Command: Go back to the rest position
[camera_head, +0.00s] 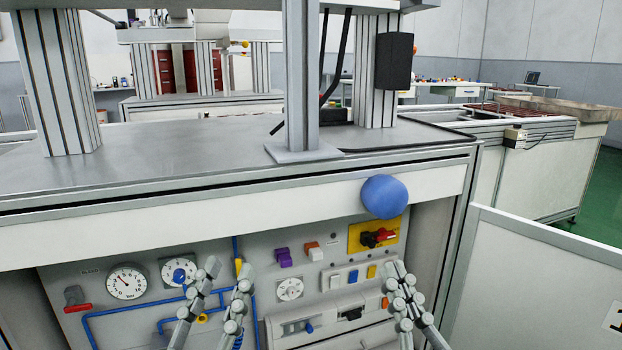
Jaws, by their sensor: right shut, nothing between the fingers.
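My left gripper (229,269) is in the lower middle of the head view, in front of the control panel. Its two fingers stand apart with nothing between them, so it is open. My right gripper (401,274) is further right, also in front of the panel. Its fingers are close together and hold nothing. Both grippers point upward in the picture, below the machine's table edge. The arms behind them are cut off by the bottom of the picture.
The control panel (137,312) carries gauges, coloured switches and a red rotary switch (377,238). A blue ball shape (385,197) shows at the front rail above the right gripper. The metal table top (200,150) bears upright posts. A white panel (540,285) stands at right.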

